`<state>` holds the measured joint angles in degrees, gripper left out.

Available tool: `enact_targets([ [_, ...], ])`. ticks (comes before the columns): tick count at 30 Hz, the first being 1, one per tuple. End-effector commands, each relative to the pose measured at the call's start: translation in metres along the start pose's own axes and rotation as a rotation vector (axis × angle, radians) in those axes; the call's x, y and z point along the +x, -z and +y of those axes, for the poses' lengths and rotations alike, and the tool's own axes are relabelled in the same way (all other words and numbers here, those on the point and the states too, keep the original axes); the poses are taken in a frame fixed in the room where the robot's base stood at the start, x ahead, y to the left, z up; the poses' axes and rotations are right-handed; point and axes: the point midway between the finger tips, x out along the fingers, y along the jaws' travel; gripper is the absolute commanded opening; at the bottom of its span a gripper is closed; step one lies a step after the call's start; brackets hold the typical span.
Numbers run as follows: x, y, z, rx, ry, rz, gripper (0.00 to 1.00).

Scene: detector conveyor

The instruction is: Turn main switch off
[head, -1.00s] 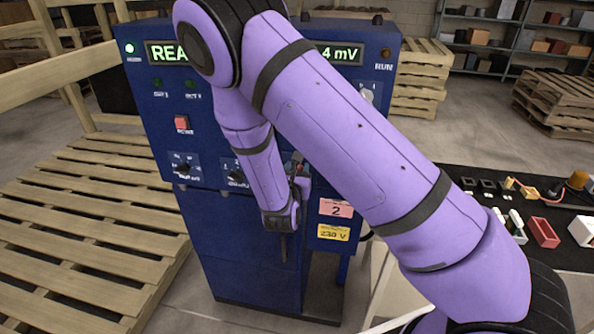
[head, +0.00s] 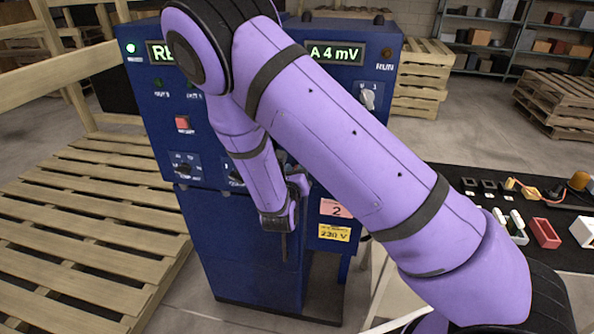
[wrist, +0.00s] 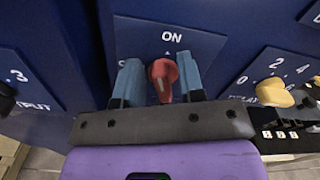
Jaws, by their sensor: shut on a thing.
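The main switch (wrist: 162,76) is a red rotary knob on the blue detector cabinet (head: 250,265), with a pale mark on its face. In the wrist view "ON" is printed above it, and a partly covered label sits to its upper left. My gripper (wrist: 160,82) has its two blue-grey fingers on either side of the knob, shut on it. The knob's handle looks near upright, slightly tilted; its exact setting is hard to tell. In the head view my arm hides the switch and the fingers.
A yellowish delay knob (wrist: 275,94) is right of the switch. A red button (head: 182,123) and a black dial (head: 183,172) are on the cabinet's left. Wooden pallets (head: 90,220) lie left. A black-topped table (head: 560,250) with small parts stands right.

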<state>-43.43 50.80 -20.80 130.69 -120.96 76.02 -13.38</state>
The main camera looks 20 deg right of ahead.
Motion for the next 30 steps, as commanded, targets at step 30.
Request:
enact_targets([
  [30,-0.001,0.008,0.016,-0.946,-0.003,-0.001,0.12],
])
